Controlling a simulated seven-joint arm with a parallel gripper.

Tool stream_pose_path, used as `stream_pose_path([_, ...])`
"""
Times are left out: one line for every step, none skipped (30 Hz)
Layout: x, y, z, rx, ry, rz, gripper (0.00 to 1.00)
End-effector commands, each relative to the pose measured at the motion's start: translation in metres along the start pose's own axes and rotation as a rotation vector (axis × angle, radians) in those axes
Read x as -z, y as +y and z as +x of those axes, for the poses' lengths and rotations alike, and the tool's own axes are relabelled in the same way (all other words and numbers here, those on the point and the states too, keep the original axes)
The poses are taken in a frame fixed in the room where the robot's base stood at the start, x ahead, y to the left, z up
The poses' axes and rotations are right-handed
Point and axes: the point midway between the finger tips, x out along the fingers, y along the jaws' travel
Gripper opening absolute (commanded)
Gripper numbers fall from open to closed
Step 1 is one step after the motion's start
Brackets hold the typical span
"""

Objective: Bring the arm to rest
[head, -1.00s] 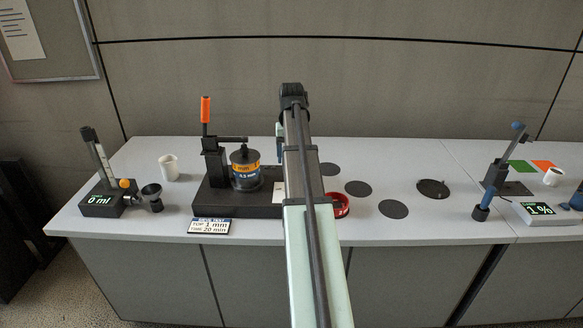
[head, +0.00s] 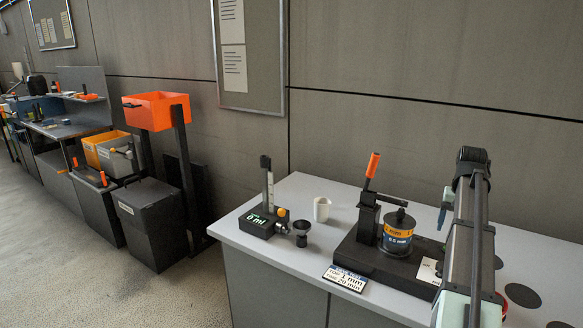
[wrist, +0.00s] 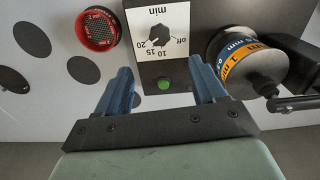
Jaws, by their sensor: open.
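My gripper (wrist: 165,85) is open and empty in the wrist view, its two blue fingers spread apart. Between and beyond them are a white timer dial (wrist: 160,33) and a green button (wrist: 165,84) on the black base of the sieve shaker. The sieve stack (wrist: 247,65), with orange and blue bands, stands right of the fingers. In the head view my arm rises at the right, in front of the bench, and hides part of the bench behind it; the fingers hardly show there. The sieve stack (head: 397,235) stands left of the arm.
The bench (head: 290,195) also holds a measuring device reading 0 ml (head: 262,222), a white cup (head: 321,209) and a small sign (head: 345,277). A red round sieve (wrist: 97,28) lies near dark discs (wrist: 84,70). An orange bin (head: 156,110) stands left, beyond open floor (head: 75,270).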

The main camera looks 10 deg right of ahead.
Motion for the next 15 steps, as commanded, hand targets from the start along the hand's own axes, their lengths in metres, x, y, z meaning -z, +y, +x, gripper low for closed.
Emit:
stream_pose_path([-0.002,-0.004,0.004,-0.001,-0.001,-0.011,0.69])
stream_pose_path([-0.004,-0.008,0.006,-0.001,-0.001,-0.021,0.69])
stream_pose_path([-0.006,-0.015,0.012,-0.002,-0.001,-0.039,0.69])
stream_pose_path([-0.009,-0.022,0.018,-0.004,-0.002,-0.057,0.69])
stream_pose_path([-0.012,-0.03,0.024,-0.005,-0.003,-0.081,0.69])
stream_pose_path([-0.018,-0.042,0.034,-0.007,-0.003,-0.116,0.69])
stream_pose_path([-0.022,-0.053,0.042,-0.009,-0.003,-0.147,0.69])
stream_pose_path([-0.028,-0.064,0.051,-0.011,-0.003,-0.179,0.69])
stream_pose_path([-0.035,-0.079,0.062,-0.015,-0.004,-0.226,0.69])
stream_pose_path([-0.041,-0.09,0.071,-0.017,-0.003,-0.26,0.69])
stream_pose_path([-0.047,-0.101,0.081,-0.02,-0.003,-0.296,0.69])
stream_pose_path([-0.056,-0.116,0.092,-0.024,-0.003,-0.344,0.69])
stream_pose_path([-0.062,-0.126,0.1,-0.027,-0.003,-0.378,0.69])
stream_pose_path([-0.069,-0.136,0.108,-0.029,-0.003,-0.414,0.69])
stream_pose_path([-0.079,-0.15,0.119,-0.033,-0.002,-0.461,0.69])
